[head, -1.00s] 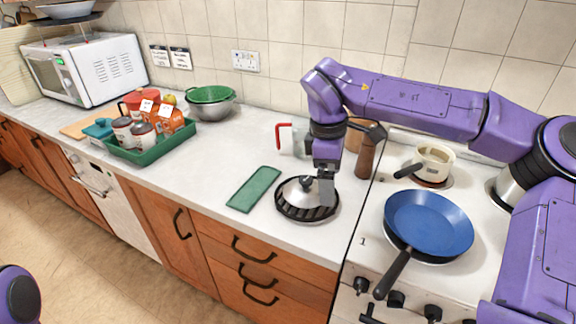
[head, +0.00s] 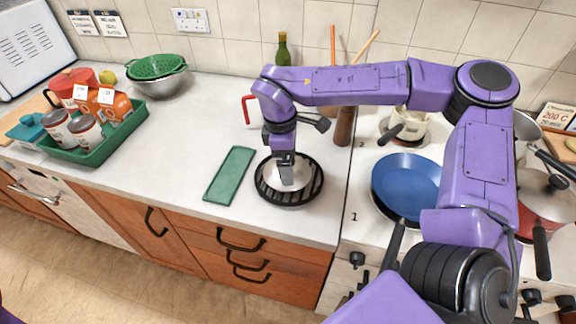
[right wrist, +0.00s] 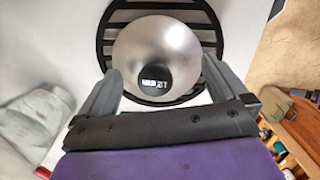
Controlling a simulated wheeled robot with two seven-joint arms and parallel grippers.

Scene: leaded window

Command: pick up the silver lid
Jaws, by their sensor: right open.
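The silver lid (head: 296,176) is a dome with a dark knob, lying on a round black slatted rack (head: 262,188) on the counter. In the right wrist view the lid (right wrist: 168,42) fills the upper middle, with its knob (right wrist: 154,77) between my fingers and the black rack (right wrist: 107,40) around it. My right gripper (head: 287,183) is directly over the lid and partly hides it. In the right wrist view my right gripper (right wrist: 160,82) is open, with one finger on each side of the knob. I cannot tell if the fingers touch the lid. My left gripper is not in view.
A green flat mat (head: 229,176) lies left of the rack. A blue frying pan (head: 405,182) sits on the stove to the right. A wooden mill (head: 344,127) and a red-handled jug (head: 248,110) stand behind. A green tray (head: 93,158) is further left.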

